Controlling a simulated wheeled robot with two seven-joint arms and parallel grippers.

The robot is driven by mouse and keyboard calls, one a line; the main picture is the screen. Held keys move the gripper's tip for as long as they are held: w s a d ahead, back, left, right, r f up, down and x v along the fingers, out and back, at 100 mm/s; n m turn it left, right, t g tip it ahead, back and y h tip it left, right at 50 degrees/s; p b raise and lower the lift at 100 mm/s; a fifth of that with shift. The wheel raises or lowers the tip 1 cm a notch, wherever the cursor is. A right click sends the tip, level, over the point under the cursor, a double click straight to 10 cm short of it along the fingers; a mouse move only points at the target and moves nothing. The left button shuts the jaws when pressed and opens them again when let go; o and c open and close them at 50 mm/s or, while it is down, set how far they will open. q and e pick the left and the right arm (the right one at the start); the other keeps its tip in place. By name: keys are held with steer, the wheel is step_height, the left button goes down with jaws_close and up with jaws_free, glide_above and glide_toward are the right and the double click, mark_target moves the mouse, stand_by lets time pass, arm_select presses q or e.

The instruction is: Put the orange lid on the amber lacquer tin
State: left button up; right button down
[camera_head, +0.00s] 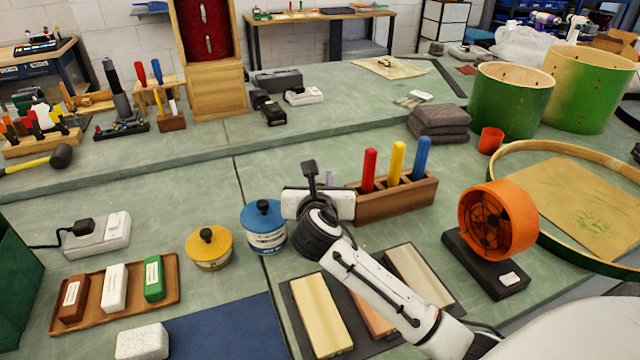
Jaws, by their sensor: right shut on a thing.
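The amber tin (211,263) stands upright on the bench left of centre, with a pale label band. A yellow-orange lid (221,242) with a dark knob sits on top of it. My right gripper (309,165) is right of and beyond this tin, apart from it, above the bench. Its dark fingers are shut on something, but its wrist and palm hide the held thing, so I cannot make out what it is. No other orange lid shows. My left gripper is out of view.
A blue-lidded tin (264,234) stands between the amber tin and my right gripper. A wooden block holder (398,204) with coloured handles is just right of the gripper. A tray (98,318) of small blocks, a blue mat (229,331) and an orange fan (497,222) lie around.

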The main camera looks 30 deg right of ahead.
steer(key=shift+f, duration=0.25)
steer(key=shift+f, duration=0.1)
steer(key=c, duration=1.6)
jaws_free()
steer(key=v, duration=1.2)
steer(key=shift+p, duration=0.35)
